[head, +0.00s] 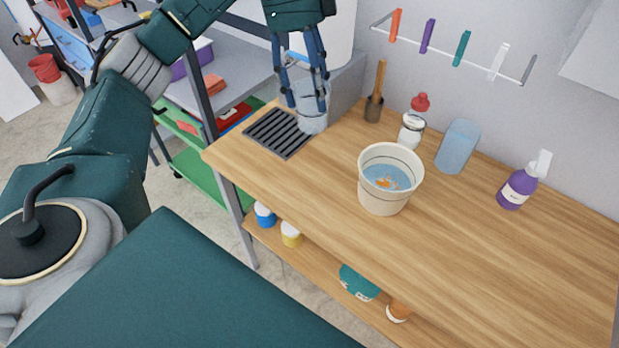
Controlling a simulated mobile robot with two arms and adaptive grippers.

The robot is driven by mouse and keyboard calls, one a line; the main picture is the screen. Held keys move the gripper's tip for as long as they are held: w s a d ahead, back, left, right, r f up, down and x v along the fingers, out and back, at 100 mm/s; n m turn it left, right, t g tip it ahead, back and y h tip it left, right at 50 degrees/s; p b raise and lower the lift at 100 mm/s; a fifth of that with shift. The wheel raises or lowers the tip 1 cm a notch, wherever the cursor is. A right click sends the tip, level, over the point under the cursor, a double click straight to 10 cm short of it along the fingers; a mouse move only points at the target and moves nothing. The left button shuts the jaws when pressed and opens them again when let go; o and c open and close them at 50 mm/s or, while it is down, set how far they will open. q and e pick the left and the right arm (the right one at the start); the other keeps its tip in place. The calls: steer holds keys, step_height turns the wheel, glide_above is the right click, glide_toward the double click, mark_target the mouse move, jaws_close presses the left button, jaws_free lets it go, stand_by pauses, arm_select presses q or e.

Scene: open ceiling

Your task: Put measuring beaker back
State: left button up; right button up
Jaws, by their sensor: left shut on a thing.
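The clear measuring beaker (313,121) is upright in the head view, at the back left of the wooden counter. My left gripper (308,105) comes down from above and is shut on it, with fingers at its upper part. The beaker is just behind and right of the dark slatted grille (277,133). I cannot tell whether its base touches the counter. My right gripper is not in view.
On the counter (480,230) stand a cream bucket of water with orange bits (384,200), a red-topped bottle (412,130), a brown holder (374,110), a bluish clear container (458,147) and a purple spray bottle (517,188). The front right is clear.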

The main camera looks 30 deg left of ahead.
mark_target(309, 120)
arm_select(q)
steer(key=n, duration=0.2)
steer(key=n+t, duration=0.1)
steer(key=shift+w+a+r+n, duration=0.2)
steer(key=shift+a+r+n, duration=0.05)
steer(key=shift+a+n, duration=0.15)
steer(key=shift+f, duration=0.25)
step_height(309, 120, down, 8)
steer(key=shift+d+r+b, duration=0.1)
steer(key=shift+b, duration=0.6)
step_height(309, 120, down, 12)
steer(key=shift+r+p, duration=0.2)
steer(key=shift+p, duration=0.7)
steer(key=o, duration=1.3)
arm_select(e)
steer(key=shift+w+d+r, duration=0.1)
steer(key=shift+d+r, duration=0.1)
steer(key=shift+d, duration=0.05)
arm_select(q)
steer(key=shift+r, duration=0.1)
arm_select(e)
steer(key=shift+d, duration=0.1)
